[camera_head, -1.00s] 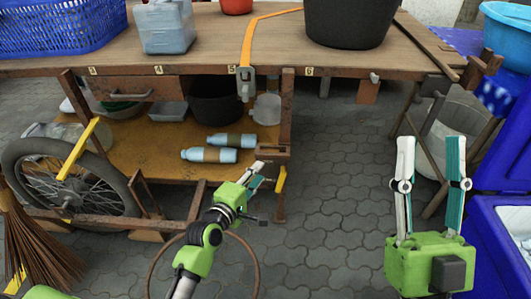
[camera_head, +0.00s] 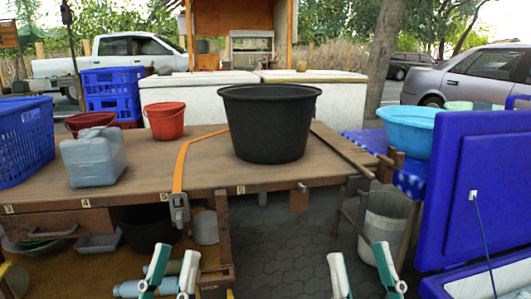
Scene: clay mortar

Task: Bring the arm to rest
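My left gripper (camera_head: 175,248) is at the bottom edge, pointing upward in the picture. Its two fingers are apart and nothing is between them. It overlaps the front of the cart's lower shelf in the picture. My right gripper (camera_head: 357,250) is at the bottom right of centre, also pointing upward. Its fingers are spread wide and empty, in front of paved floor. Only the fingers of both grippers show; the rest lies below the frame.
The wooden cart table (camera_head: 140,185) holds a black tub (camera_head: 268,125), a grey-blue container (camera_head: 94,158), a red bucket (camera_head: 165,120) and a blue basket (camera_head: 20,145). An orange strap (camera_head: 180,165) hangs over its edge. A blue cooler (camera_head: 475,190) stands right. Paving between is clear.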

